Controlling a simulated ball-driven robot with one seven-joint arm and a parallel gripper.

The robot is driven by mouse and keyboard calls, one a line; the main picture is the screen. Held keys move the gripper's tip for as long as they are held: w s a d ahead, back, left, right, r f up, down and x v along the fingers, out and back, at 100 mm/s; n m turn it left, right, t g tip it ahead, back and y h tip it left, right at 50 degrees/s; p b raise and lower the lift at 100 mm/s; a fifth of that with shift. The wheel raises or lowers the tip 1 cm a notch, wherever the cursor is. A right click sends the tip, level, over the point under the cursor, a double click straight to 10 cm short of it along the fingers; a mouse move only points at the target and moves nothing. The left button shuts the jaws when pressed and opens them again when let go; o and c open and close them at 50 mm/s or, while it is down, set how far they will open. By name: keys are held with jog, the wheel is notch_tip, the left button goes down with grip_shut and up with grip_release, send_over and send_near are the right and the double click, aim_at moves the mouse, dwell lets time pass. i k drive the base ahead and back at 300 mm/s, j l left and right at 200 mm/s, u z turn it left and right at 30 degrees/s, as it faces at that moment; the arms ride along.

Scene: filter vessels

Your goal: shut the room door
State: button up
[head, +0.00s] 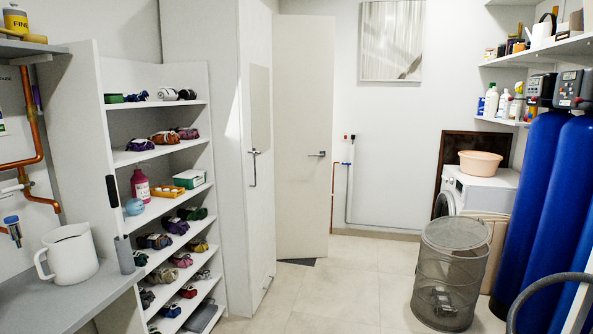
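The room door (304,110) is a plain pale panel at the back, just right of the tall white cabinet. Its lever handle (318,154) is near its right edge. The door seems to stand open at an angle into the room, its right edge in front of the back wall. The doorway itself is hidden, and I cannot tell how wide the door stands open. My gripper is not in view.
Pale tiled floor (325,290) is clear before the door. The tall cabinet (200,110) and shelves of rolled cloths stand left, beside a counter (75,295) with a white jug. A wire basket (450,270), washing machine (480,190) and blue vessels (535,190) stand right.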

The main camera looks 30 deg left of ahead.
aim_at(303, 54)
jog(key=i+j+u, duration=0.4)
jog(key=i, duration=0.25)
jog(key=i+u, duration=0.45)
jog(key=i, duration=3.25)
